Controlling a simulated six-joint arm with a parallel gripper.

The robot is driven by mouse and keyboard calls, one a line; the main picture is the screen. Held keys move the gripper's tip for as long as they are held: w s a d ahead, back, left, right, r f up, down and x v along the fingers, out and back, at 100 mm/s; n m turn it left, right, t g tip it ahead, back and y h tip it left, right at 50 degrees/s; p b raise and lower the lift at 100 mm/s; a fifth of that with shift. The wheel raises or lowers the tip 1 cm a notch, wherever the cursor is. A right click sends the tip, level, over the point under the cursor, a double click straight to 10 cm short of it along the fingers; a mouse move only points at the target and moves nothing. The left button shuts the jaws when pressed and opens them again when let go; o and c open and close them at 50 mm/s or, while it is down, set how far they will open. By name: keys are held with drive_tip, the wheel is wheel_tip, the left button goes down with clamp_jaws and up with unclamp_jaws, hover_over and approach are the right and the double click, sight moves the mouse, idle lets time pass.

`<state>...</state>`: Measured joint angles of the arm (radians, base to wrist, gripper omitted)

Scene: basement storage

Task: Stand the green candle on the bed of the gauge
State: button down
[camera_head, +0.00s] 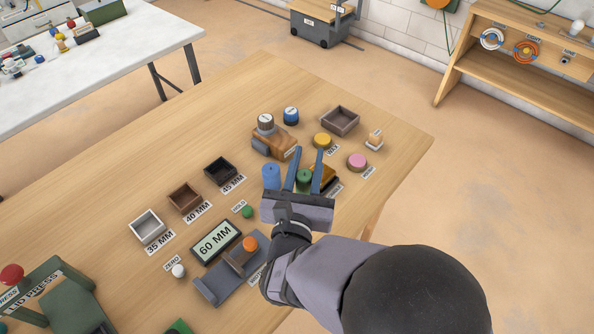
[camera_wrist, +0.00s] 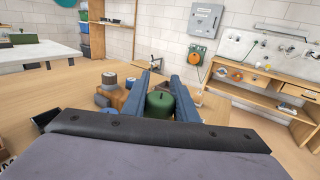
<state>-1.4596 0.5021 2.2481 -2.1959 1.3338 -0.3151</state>
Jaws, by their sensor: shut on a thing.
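The green candle (camera_head: 304,180) is a short cylinder between the two blue fingers of my gripper (camera_head: 306,160), which is shut on it. In the wrist view the green candle (camera_wrist: 160,104) is upright between the fingers, its top showing and its lower part hidden by the gripper body. Whether it touches the table cannot be told. The gauge has a display (camera_head: 216,241) reading 60 MM and a grey-blue bed (camera_head: 222,285) in front of it, left of and nearer than my gripper. An orange-topped part (camera_head: 250,243) sits at the bed's far right end.
A blue cylinder (camera_head: 271,177) stands close left of my gripper. Trays labelled 35 MM (camera_head: 147,228), 40 MM (camera_head: 184,197) and 45 MM (camera_head: 220,171) lie left. A green press (camera_head: 62,295) stands near left.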

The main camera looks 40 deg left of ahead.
drive_tip(key=s+a+r+n+g+y+b, duration=0.1)
drive_tip(key=s+r+n+g+y+b, duration=0.25)
drive_tip(key=s+b, duration=0.6)
drive_tip(key=s+r+n+g+y+b, duration=0.3)
drive_tip(key=s+r+b, duration=0.1)
drive_tip(key=s+b, duration=0.6)
drive_tip(key=s+a+f+n+g+y+b, duration=0.1)
drive_tip(key=s+f+g, duration=0.4)
drive_tip(key=f, duration=0.7)
drive_tip(key=shift+s+a+f+n+b, duration=0.35)
drive_tip(key=shift+s+a+n+b, duration=0.3)
drive_tip(key=shift+a+n, duration=0.45)
drive_tip(key=shift+a+y, duration=0.1)
drive_tip(key=shift+y, duration=0.15)
drive_tip(key=shift+f+b, duration=0.5)
drive_tip(key=shift+f, duration=1.35)
drive_tip(key=shift+f+b, duration=0.2)
drive_tip(key=shift+b, duration=0.1)
